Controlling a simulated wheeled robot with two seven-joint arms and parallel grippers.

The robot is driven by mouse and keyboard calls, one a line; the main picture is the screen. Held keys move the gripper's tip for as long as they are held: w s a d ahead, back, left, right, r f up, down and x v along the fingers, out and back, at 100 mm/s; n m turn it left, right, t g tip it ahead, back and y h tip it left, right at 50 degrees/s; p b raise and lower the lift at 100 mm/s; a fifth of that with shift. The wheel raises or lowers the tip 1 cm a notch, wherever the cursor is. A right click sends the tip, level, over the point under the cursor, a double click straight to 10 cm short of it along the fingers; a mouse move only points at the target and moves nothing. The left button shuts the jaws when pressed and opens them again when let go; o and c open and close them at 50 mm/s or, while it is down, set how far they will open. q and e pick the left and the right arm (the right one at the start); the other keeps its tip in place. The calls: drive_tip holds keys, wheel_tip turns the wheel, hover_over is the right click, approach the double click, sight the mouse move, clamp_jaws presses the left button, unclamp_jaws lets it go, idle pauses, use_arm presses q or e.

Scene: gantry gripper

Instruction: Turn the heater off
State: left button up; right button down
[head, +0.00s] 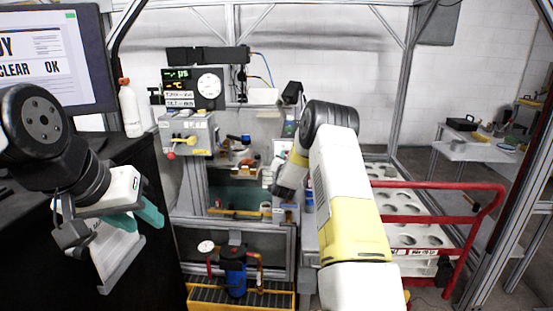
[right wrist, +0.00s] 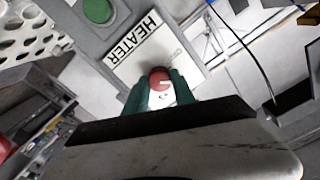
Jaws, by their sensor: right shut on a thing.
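The heater knob (right wrist: 160,78) is red with a white mark. It sits on a white plate labelled HEATER (right wrist: 135,40) in the right wrist view. My right gripper (right wrist: 158,92) has its green fingers on both sides of the knob, shut on it. In the head view my right arm reaches to the middle of the station, and its wrist hides the knob and plate. My left gripper (head: 139,218) is at the left in front of the black desk, with its green fingers apart and nothing between them.
A green round button (right wrist: 97,10) is beside the HEATER plate, and a red one (right wrist: 4,148) shows at the lower left. A gauge panel (head: 208,87) and a grey box with a yellow handle (head: 187,134) stand left of my right arm. A red-railed cart (head: 480,215) is at right.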

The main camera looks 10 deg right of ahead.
drive_tip(key=shift+f+n, duration=0.1)
drive_tip(key=shift+n, duration=3.7)
drive_tip(key=c, duration=1.1)
unclamp_jaws()
drive_tip(key=shift+o, duration=0.2)
drive_tip(key=v, duration=0.8)
drive_tip(key=shift+w, duration=0.1)
